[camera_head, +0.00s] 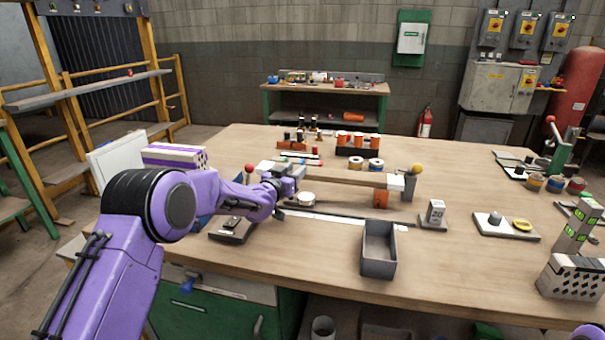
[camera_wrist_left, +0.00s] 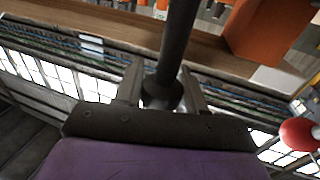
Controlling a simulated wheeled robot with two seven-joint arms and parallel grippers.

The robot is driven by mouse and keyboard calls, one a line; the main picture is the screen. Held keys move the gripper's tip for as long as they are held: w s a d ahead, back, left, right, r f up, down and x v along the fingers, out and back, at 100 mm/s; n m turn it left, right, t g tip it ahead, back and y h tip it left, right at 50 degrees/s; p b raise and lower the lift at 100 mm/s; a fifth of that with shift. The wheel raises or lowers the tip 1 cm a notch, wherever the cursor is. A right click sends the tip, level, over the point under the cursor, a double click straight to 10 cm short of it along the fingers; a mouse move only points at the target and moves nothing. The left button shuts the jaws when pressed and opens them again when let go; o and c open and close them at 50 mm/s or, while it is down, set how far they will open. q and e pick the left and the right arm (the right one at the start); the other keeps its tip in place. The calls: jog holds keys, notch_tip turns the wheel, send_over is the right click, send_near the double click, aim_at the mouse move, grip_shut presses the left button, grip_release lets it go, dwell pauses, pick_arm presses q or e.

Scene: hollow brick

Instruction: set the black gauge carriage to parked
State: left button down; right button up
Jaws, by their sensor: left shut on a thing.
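My left gripper (camera_head: 288,182) reaches in from the left to the left part of a raised rail (camera_head: 345,177) on the workbench. In the left wrist view its two fingers (camera_wrist_left: 161,88) are closed around a dark rod with a round collar (camera_wrist_left: 176,50). The rod appears to belong to the black gauge carriage; the gripper and arm hide most of the carriage in the head view. An orange block (camera_head: 380,198) hangs at the rail's right part and also shows in the left wrist view (camera_wrist_left: 268,32). My right gripper is not in view.
A grey open bin (camera_head: 379,265) stands in front. A white round piece (camera_head: 306,199) sits below the rail.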

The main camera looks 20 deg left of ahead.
pick_arm(q)
jog(key=a, duration=0.2)
jog(key=shift+s+a, duration=0.15)
jog(key=shift+a, duration=0.25)
jog(key=shift+s+a, duration=0.1)
jog(key=shift+a, duration=0.55)
jog(key=c, duration=1)
grip_release()
jog(key=shift+a, duration=0.1)
jog(key=shift+o, duration=1.2)
jog(key=shift+a, duration=0.15)
